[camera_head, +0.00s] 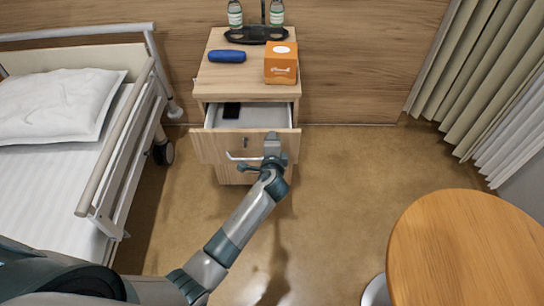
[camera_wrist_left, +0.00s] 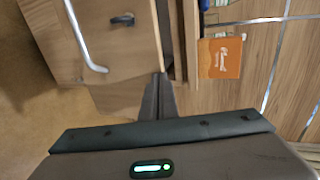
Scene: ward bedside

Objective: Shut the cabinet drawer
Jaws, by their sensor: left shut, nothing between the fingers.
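The wooden bedside cabinet (camera_head: 205,85) stands against the wall. Its top drawer (camera_head: 213,150) is pulled open, and the pale inside shows with a small dark object (camera_head: 232,110) in it. The drawer front has a metal bar handle (camera_head: 243,157), which also shows in the left wrist view (camera_wrist_left: 84,42). My left gripper (camera_head: 272,138) is shut and empty at the right part of the drawer front, to the right of the handle. In the left wrist view its closed fingers (camera_wrist_left: 158,92) are close to the front's edge; I cannot tell whether they touch. My right gripper is not in view.
On the cabinet top are an orange box (camera_head: 281,68), a blue case (camera_head: 227,56) and a black tray (camera_head: 256,35) with bottles. A bed with a rail (camera_head: 115,140) stands left. A round wooden table (camera_head: 470,250) is at lower right. The floor between is clear.

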